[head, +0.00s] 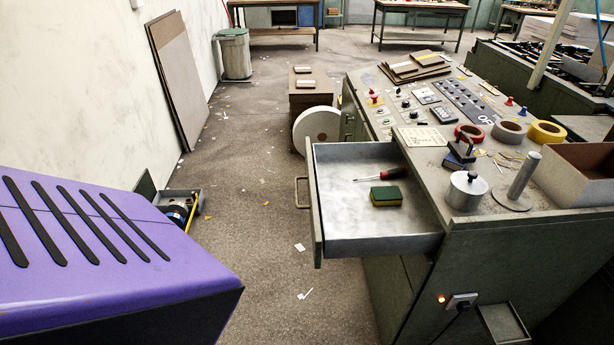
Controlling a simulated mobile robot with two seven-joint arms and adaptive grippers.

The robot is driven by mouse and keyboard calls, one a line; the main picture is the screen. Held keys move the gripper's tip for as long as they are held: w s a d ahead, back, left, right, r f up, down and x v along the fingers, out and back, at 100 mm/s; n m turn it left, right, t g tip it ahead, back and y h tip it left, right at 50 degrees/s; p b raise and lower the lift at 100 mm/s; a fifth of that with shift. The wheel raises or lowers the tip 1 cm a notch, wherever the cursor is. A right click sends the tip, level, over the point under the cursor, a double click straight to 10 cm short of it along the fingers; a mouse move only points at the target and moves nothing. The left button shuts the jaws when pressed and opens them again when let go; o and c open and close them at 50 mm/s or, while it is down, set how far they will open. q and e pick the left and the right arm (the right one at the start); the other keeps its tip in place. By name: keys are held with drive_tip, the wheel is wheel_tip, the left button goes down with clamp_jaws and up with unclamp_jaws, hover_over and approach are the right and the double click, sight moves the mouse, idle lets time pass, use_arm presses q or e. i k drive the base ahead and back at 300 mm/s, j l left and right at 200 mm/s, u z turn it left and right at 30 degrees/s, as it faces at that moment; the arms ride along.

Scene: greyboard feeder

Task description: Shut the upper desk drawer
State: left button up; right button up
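The upper desk drawer (345,223) is pulled well out of the left side of the green control desk (408,285). Its front panel with a handle (301,192) faces left. Inside the drawer lie a screwdriver with a red handle (393,173) and a green and yellow sponge (386,196). Neither of my grippers shows in the head view.
The desk top carries tape rolls (545,131), a metal pot (466,190) and a cardboard box (579,175). A purple slotted housing (95,255) fills the lower left. A white roll (317,128) stands behind the drawer. Littered floor (265,262) lies open left of the drawer.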

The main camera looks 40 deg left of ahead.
sight(344, 221)
drive_tip(key=i+j+u, duration=0.15)
drive_tip(key=j, duration=0.35)
drive_tip(key=i+j+u, duration=0.15)
drive_tip(key=i+j, duration=0.15)
drive_tip(key=j, duration=0.15)
drive_tip(key=i+j+u, duration=0.15)
drive_tip(key=j, duration=0.25)
drive_tip(key=i+j+u, duration=0.15)
drive_tip(key=i+j, duration=0.25)
